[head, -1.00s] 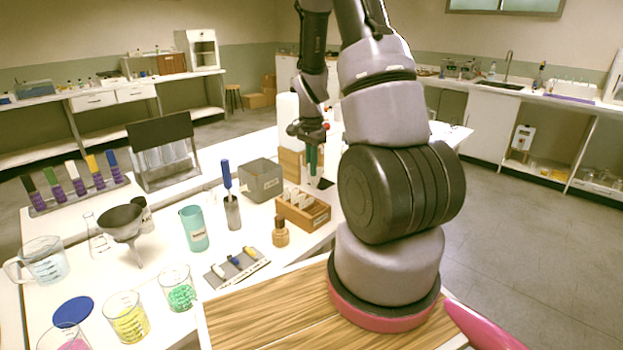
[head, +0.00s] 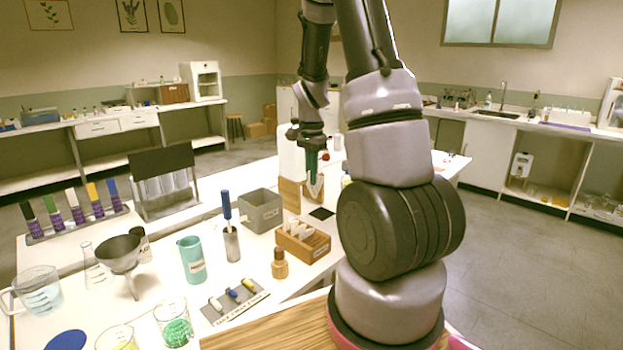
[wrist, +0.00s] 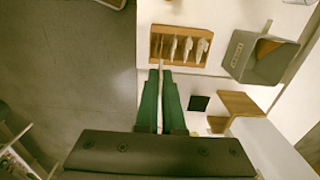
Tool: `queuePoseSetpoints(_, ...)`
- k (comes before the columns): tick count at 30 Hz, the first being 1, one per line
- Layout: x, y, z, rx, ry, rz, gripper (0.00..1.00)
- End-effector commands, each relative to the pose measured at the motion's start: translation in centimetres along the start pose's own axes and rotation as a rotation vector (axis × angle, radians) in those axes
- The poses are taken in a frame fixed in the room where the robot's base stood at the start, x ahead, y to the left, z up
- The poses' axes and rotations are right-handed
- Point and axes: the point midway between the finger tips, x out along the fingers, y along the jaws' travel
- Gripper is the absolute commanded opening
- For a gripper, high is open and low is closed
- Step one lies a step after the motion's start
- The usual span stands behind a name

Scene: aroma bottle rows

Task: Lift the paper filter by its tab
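My gripper (head: 313,175) has two green fingers and hangs above the bench, behind the wooden rack in the head view. A pale, pointed paper filter (head: 316,188) shows just below the fingertips, clear of the bench. In the wrist view the fingers (wrist: 160,95) are nearly together, with a thin pale edge of the filter between them. The tab itself is hidden by the fingers. The wooden rack (head: 303,255) holds several upright white papers.
A grey bin (head: 262,212) stands beside the rack. A wooden block (wrist: 240,105) and a black square (wrist: 199,103) are right of the fingers.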

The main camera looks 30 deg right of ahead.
Motion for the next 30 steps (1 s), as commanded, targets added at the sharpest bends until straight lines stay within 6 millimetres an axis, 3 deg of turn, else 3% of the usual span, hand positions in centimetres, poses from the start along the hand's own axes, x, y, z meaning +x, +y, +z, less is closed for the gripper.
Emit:
queuePoseSetpoints(5, 0.0, 0.4, 0.0, 0.000, 0.000, 0.000, 0.00)
queuePoseSetpoints(30, 0.0, 8.7, 0.0, 0.001, 0.000, 0.000, 0.00)
